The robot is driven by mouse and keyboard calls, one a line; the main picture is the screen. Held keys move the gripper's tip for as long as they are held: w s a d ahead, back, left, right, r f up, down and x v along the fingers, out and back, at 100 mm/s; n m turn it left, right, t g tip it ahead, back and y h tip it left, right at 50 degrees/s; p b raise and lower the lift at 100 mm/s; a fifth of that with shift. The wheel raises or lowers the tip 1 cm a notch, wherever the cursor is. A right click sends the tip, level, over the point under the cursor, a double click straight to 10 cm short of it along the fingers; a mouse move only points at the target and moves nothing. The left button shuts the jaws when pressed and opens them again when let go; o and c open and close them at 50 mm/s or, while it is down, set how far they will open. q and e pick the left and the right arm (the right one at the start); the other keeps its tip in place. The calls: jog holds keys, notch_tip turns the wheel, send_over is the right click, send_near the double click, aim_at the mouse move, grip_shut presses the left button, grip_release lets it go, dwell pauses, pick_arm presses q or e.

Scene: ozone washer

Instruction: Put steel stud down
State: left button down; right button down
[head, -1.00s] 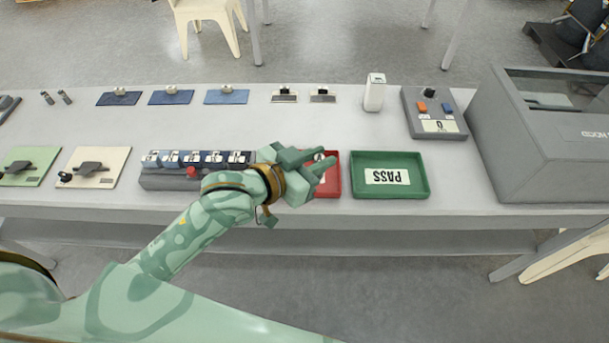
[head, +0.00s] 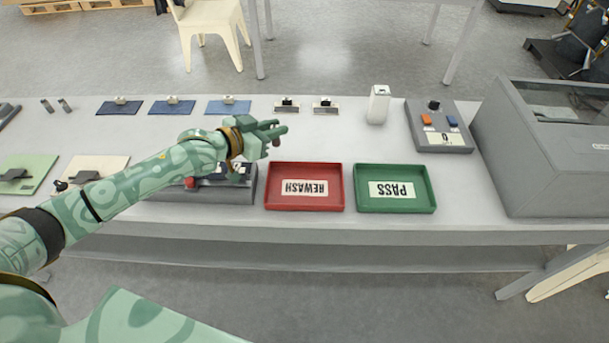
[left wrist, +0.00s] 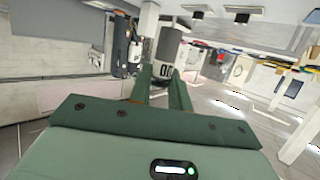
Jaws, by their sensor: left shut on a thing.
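In the head view only a small dark reddish bit shows at the fingertips, and the held thing is mostly hidden. My right gripper is not in view.
A red REWASH tray (head: 304,205) and a green PASS tray (head: 394,208) stand empty at the front. The grey rack (head: 238,196) is partly hidden by my arm. Blue pads with small fittings (head: 172,109) line the back. A grey machine (head: 541,160) stands at right.

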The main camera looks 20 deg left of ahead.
pick_arm(q)
jog(key=d+f, duration=0.2)
jog(key=s+d+f+b, duration=0.1)
jog(key=d+f, duration=0.1)
jog(key=d, duration=0.1)
jog(key=s+d+f, duration=0.1)
jog(key=d+f, duration=0.1)
jog(key=f, duration=0.1)
jog(key=shift+s+d+b, duration=0.1)
jog(key=shift+d+b, duration=0.3)
jog(key=f, duration=0.1)
jog(key=f+b, duration=0.2)
jog(key=f, duration=0.1)
jog(key=shift+s+d, duration=0.1)
jog(key=shift+d, duration=0.2)
jog(key=shift+r, duration=0.1)
jog(key=c, duration=1.7)
grip_release()
jog(key=o, duration=0.4)
